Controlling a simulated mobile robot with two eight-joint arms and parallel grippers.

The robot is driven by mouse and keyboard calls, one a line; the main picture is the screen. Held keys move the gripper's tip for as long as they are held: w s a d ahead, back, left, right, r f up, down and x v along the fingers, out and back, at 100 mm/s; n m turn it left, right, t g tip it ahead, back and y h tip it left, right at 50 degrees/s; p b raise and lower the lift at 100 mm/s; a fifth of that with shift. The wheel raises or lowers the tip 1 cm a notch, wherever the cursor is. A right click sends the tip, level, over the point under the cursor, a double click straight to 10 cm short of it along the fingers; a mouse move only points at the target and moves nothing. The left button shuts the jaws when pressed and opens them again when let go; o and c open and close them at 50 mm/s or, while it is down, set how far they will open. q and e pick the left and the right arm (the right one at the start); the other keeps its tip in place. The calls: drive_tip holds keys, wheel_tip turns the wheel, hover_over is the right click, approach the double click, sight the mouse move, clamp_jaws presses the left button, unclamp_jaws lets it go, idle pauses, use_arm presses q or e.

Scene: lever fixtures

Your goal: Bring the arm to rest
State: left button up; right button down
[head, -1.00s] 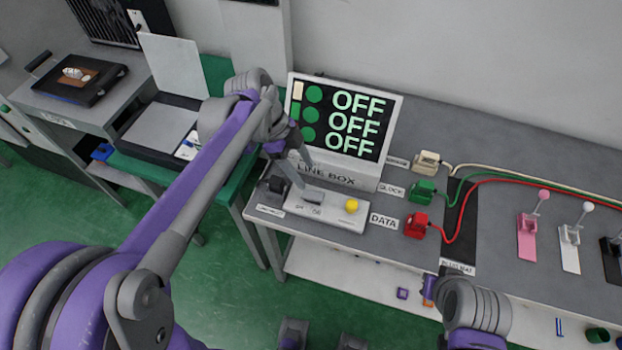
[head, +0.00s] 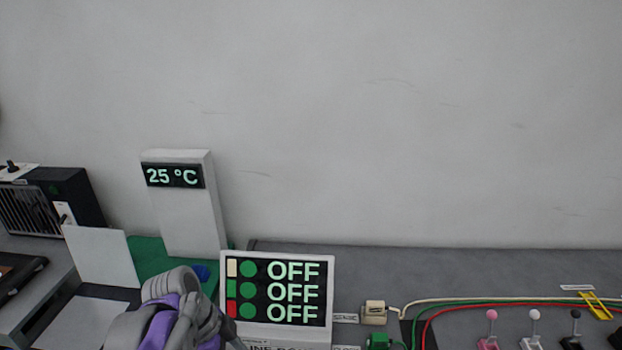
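My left arm's wrist shows at the bottom left of the head view, in front of the line box display. Part of my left gripper (head: 235,343) shows at the bottom edge, but its fingertips are cut off, so its opening is hidden. My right arm and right gripper are out of view. The line box display (head: 277,301) reads OFF on three rows, each with a green dot. The row markers are cream, green and red.
A white post (head: 185,205) showing 25 °C stands behind my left wrist. A cream plug (head: 374,312) and a green plug (head: 379,341) sit right of the display. Pink (head: 491,316), white (head: 534,315) and black (head: 576,315) levers stand at the right. The wall above is clear.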

use_arm(q)
drive_tip(key=s+a+f+n+t+y+p, duration=0.1)
drive_tip(key=s+f+n+t+y, duration=0.1)
drive_tip(key=s+n, duration=0.4)
drive_tip(key=s+a+f+n+t+y+p, duration=0.1)
drive_tip(key=s+f+n+t+y, duration=0.1)
drive_tip(key=s+n, duration=0.4)
drive_tip(key=shift+n+t, duration=0.5)
drive_tip(key=shift+n, duration=1.2)
drive_tip(key=shift+w+f, duration=0.1)
drive_tip(key=shift+c, duration=0.2)
